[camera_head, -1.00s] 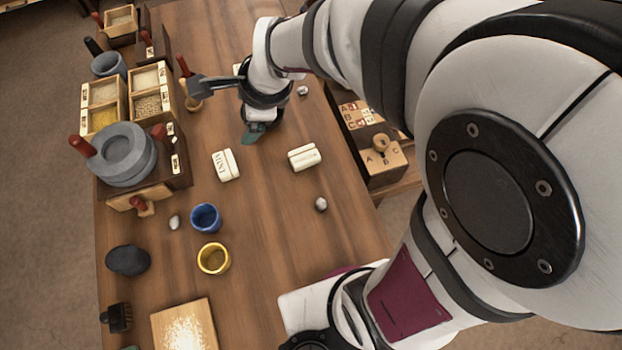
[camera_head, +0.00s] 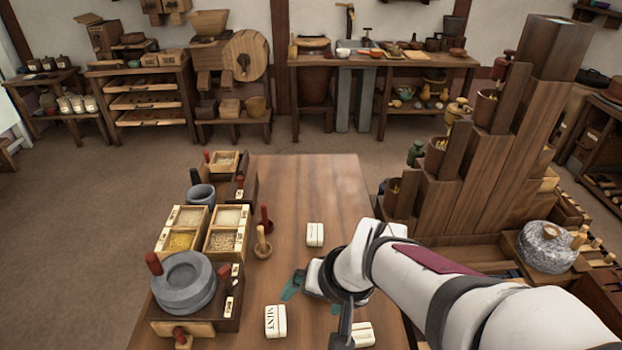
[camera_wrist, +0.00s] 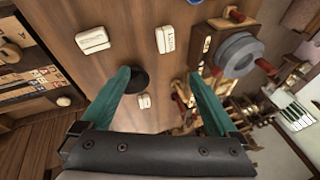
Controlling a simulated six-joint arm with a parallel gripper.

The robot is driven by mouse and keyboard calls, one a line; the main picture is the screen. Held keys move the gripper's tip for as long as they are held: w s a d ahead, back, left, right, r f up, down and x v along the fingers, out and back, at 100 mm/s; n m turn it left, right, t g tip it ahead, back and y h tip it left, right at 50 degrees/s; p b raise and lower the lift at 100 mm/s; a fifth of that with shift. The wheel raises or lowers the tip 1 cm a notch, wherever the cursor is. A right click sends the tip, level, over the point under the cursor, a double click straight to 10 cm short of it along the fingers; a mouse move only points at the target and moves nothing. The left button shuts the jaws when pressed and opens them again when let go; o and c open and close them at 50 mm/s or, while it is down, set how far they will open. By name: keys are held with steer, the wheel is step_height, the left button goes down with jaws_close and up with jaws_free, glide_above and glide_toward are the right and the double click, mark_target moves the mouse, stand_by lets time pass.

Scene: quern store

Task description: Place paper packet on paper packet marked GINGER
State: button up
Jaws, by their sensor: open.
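A white paper packet marked MINT (camera_head: 275,321) lies on the table at the front. It also shows at the top of the wrist view (camera_wrist: 166,39). A second packet (camera_head: 362,334) lies to its right, partly behind my arm; it shows at upper left in the wrist view (camera_wrist: 93,40). A third packet (camera_head: 315,234) lies farther back, small in the wrist view (camera_wrist: 144,101). I cannot read GINGER on any packet. My gripper (camera_wrist: 158,75) is open and empty, its teal fingers apart above the table between the packets.
A grey quern (camera_head: 186,283) on a wooden base stands at the left. Compartment boxes (camera_head: 185,240) and a wooden pestle (camera_head: 262,243) stand behind it. A stepped wooden rack (camera_head: 470,190) rises at the right. The far part of the table is clear.

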steer(key=w+a+f+n+t+h, duration=0.1)
steer(key=w+f+t, duration=0.15)
steer(key=w, duration=0.55)
steer(key=w+a+f+t, duration=0.1)
steer(key=w+f, duration=0.2)
steer(key=w, duration=0.4)
steer(key=t+h, duration=0.2)
steer(key=h, duration=0.1)
glide_toward(315, 234)
steer(key=x, duration=0.9)
jaws_close()
